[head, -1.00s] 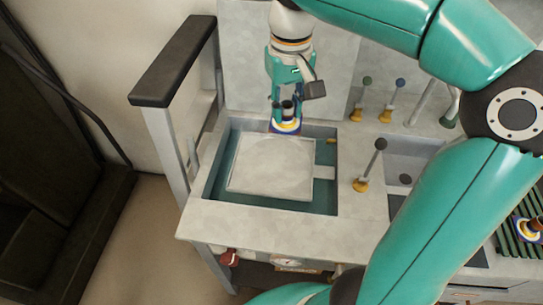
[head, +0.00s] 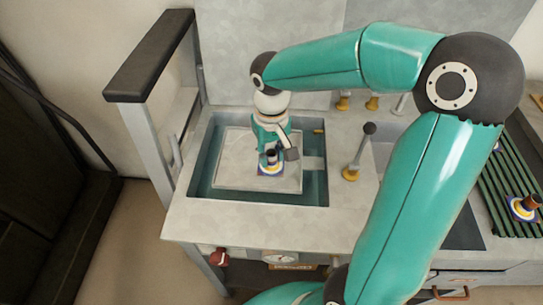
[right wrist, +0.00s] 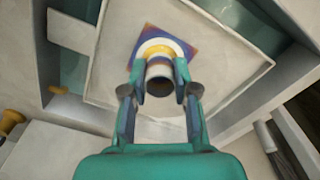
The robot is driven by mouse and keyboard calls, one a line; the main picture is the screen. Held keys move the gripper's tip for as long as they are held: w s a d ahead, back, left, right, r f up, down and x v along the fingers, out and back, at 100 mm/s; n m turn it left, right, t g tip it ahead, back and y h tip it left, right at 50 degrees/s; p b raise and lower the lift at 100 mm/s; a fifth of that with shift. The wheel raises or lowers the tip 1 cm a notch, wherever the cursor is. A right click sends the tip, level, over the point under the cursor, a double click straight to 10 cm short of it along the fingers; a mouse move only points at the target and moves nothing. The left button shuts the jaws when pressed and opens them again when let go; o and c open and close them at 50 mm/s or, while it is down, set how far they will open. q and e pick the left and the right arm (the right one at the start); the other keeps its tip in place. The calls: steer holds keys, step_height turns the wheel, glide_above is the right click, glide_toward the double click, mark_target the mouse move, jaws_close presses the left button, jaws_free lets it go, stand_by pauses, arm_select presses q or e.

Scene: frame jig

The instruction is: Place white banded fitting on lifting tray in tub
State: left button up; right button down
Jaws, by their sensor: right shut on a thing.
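The pale square lifting tray (head: 233,150) lies inside the tub (head: 318,186). The fitting is over the tray's front right part, within its edges. I cannot tell whether the base touches the tray. My left gripper is not in view.
A lever with a yellow base (head: 351,174) stands right of the tub. A green slatted rack (head: 500,200) at the far right holds another banded fitting (head: 524,206). A grey post with a black-capped rail (head: 150,55) rises left of the tub. The tray's left half is clear.

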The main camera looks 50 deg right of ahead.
mark_target(272, 153)
steer(key=shift+f, duration=0.45)
steer(key=shift+f, duration=0.1)
steer(key=c, duration=0.9)
jaws_free()
steer(key=shift+w+r, duration=0.1)
steer(key=shift+r, duration=0.2)
step_height(272, 153, up, 12)
steer(key=shift+f+p, duration=0.15)
steer(key=shift+p, duration=0.9)
